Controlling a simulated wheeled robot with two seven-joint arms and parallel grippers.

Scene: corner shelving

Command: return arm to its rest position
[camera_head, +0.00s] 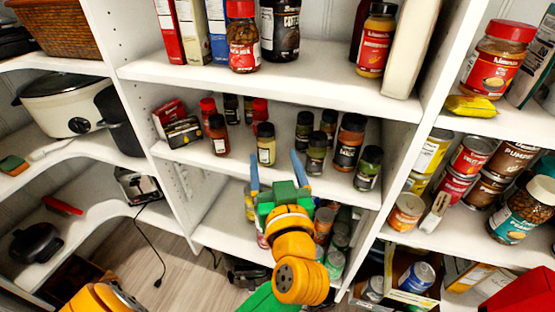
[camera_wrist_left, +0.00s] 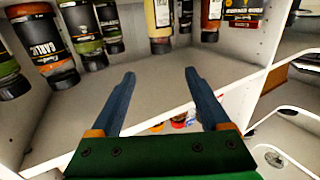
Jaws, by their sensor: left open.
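My left gripper (camera_head: 275,168), green with two blue fingers, is in front of the middle shelf (camera_head: 220,164) of the centre bay. Its fingers point at the shelf's front, below a small yellow-labelled spice jar (camera_head: 266,145). In the left wrist view the gripper (camera_wrist_left: 159,80) is open, with nothing held between its fingers. That view looks inverted, with several spice jars (camera_wrist_left: 48,45) along its top edge. My yellow arm comes up from the bottom of the head view and hides part of the lower shelf. My right gripper is not in view.
Several dark spice jars (camera_head: 350,140) stand right of my fingers, close by. Cans and jars (camera_head: 335,262) fill the lower shelf beside my wrist. A white upright (camera_head: 425,130) separates the right bay of cans. A slow cooker (camera_head: 65,100) stands left. Wooden floor (camera_head: 185,262) shows below.

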